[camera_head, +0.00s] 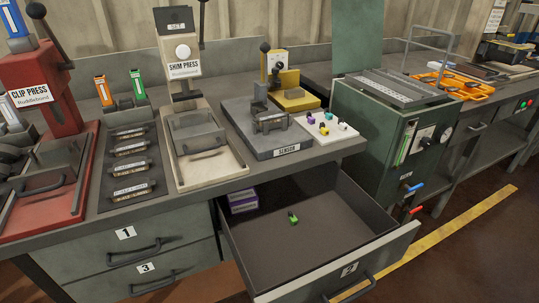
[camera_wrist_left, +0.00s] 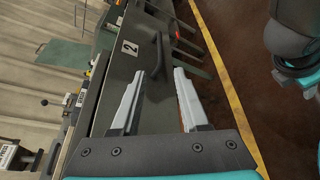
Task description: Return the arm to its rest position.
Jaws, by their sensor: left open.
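My left gripper (camera_wrist_left: 159,72) shows only in the left wrist view. Its two pale fingers are spread apart with nothing between them. Beyond the fingertips is the handle (camera_wrist_left: 158,52) of the drawer labelled 2; the fingers are not closed around it. In the head view drawer 2 (camera_head: 330,262) is pulled open, with a small green and black piece (camera_head: 293,217) and purple-and-white boxes (camera_head: 242,202) inside. Neither arm shows in the head view. My right gripper is in neither view.
The workbench carries a red clip press (camera_head: 40,85), a shim press (camera_head: 183,55) and a sensor fixture (camera_head: 270,125). A green cabinet (camera_head: 385,130) with a gauge stands right of the open drawer. The floor with a yellow line (camera_head: 460,228) is clear in front.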

